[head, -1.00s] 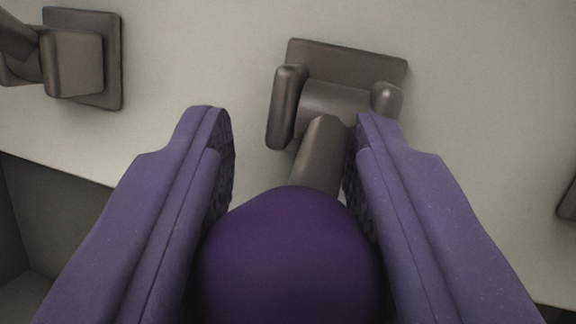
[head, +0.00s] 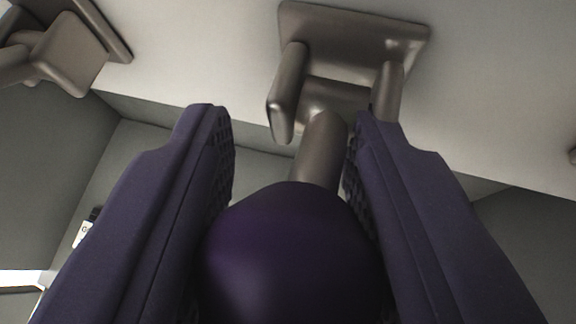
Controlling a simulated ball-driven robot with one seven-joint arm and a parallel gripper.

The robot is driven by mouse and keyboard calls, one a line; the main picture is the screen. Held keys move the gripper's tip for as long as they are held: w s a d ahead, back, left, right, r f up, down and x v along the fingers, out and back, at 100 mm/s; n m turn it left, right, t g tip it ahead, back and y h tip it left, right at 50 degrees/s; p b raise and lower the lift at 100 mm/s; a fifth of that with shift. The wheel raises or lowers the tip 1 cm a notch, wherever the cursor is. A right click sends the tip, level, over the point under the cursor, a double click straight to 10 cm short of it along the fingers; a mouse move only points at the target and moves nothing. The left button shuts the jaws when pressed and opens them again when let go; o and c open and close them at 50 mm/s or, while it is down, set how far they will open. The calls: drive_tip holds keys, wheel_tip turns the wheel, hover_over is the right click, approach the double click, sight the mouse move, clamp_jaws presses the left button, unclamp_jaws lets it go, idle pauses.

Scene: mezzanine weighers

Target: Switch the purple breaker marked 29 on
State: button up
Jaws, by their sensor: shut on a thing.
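The purple breaker shows as a round purple knob (head: 290,250) on a brown metal lever (head: 320,150). The lever runs up to a hinge bracket (head: 355,40) fixed on the pale panel. My gripper (head: 290,150) is shut on the purple knob, with one purple finger on its left and one on its right. The knob's lower part is cut off by the picture's bottom edge. No number 29 can be read on it.
The pale panel (head: 200,60) fills the top. A second brown bracket with a lever (head: 70,55) is at the upper left. Below the panel's edge, grey walls (head: 150,160) and a white item (head: 25,278) at lower left are visible.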

drive_tip(key=r+g+p, duration=0.1)
drive_tip(key=p, duration=0.2)
drive_tip(key=shift+w, duration=0.1)
drive_tip(key=shift+f+p, duration=0.2)
drive_tip(key=shift+p, duration=0.2)
drive_tip(key=o, duration=1)
drive_tip(key=shift+g, duration=0.3)
